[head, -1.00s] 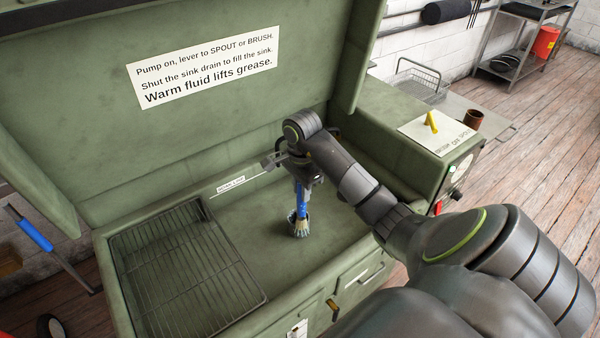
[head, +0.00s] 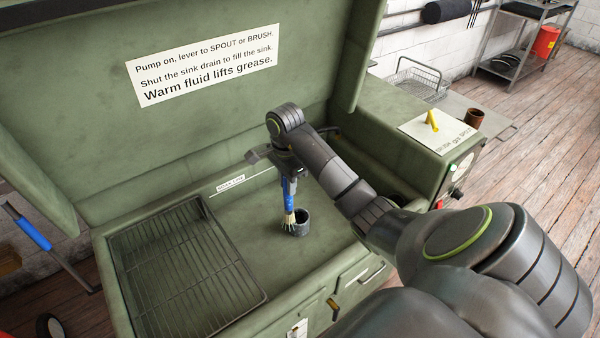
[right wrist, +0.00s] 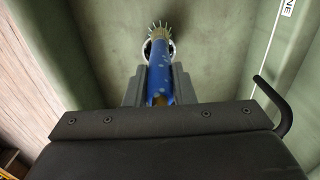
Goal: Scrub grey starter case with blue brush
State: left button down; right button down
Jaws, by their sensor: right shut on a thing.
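My right gripper (head: 289,172) is shut on the blue brush (head: 289,192), which hangs bristles down over the green sink floor. The grey starter case (head: 303,226), a short open cylinder, stands on the sink floor. The brush's pale bristles overlap the left side of its rim in the head view; I cannot tell whether they touch. In the right wrist view the blue handle (right wrist: 160,86) lies between the two fingers, and the case's rim (right wrist: 146,50) shows partly behind the brush. My left gripper is not in view.
A wire rack (head: 185,275) covers the sink's left part. The raised green lid (head: 200,130) stands behind. The sink floor around the case is clear.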

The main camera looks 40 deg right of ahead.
jog(key=s+d+b, duration=0.1)
jog(key=d+b, duration=0.1)
jog(key=d, duration=0.4)
jog(key=shift+d+b, duration=0.15)
jog(key=shift+b, duration=0.2)
dwell(1.3)
jog(key=shift+r, duration=0.1)
jog(key=w+d+r, duration=0.2)
jog(key=d+r, duration=0.3)
jog(key=shift+w, duration=0.35)
dwell(0.6)
